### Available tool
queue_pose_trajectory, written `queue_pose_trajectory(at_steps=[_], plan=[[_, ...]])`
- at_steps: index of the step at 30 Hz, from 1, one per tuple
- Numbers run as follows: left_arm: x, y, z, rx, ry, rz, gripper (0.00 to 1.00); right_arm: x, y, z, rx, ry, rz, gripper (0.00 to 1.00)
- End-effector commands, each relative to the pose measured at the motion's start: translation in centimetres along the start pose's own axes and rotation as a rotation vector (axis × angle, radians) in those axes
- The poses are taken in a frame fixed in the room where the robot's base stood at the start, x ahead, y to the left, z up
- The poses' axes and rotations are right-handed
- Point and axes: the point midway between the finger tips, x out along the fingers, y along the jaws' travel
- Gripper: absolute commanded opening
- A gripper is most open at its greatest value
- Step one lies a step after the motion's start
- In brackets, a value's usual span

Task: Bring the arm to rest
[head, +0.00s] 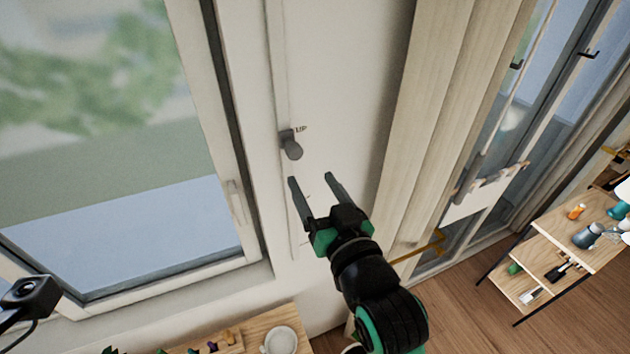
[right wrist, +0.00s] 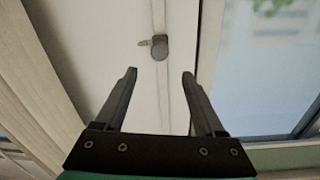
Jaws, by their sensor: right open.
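My right gripper (head: 312,187) is open and empty, raised in front of the white wall panel between the window and the curtain. A grey knob (head: 291,147) on a vertical strip sits just beyond its fingertips, with the label "UP" beside it. In the right wrist view the knob (right wrist: 160,47) shows ahead of the two spread fingers (right wrist: 160,73), apart from them. My left gripper is not in view; a dark part at the lower left edge looks like mine.
A window (head: 120,150) with a handle (head: 236,203) is on the left. A beige curtain (head: 430,120) hangs on the right. A wooden shelf unit (head: 541,238) with bottles stands at the far right. A wooden surface (head: 290,316) with a white cup (head: 280,341) is below.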

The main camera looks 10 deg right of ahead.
Motion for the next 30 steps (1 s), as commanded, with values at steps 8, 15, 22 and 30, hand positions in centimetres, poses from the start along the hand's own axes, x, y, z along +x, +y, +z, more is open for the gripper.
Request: queue_pose_trajectory(at_steps=[8,15,22,30], plan=[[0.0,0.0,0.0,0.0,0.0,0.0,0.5,0.0,1.4,-0.7,0.0,0.012,0.024,0.71],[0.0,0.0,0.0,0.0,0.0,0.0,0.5,-5.8,6.0,-14.2,-0.036,0.334,0.094,0.71],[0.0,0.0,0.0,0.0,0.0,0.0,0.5,-17.4,5.6,-25.7,-0.157,0.724,0.114,0.71],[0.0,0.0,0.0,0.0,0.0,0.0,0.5,-21.2,4.2,-27.6,-0.235,0.837,0.12,0.71]])
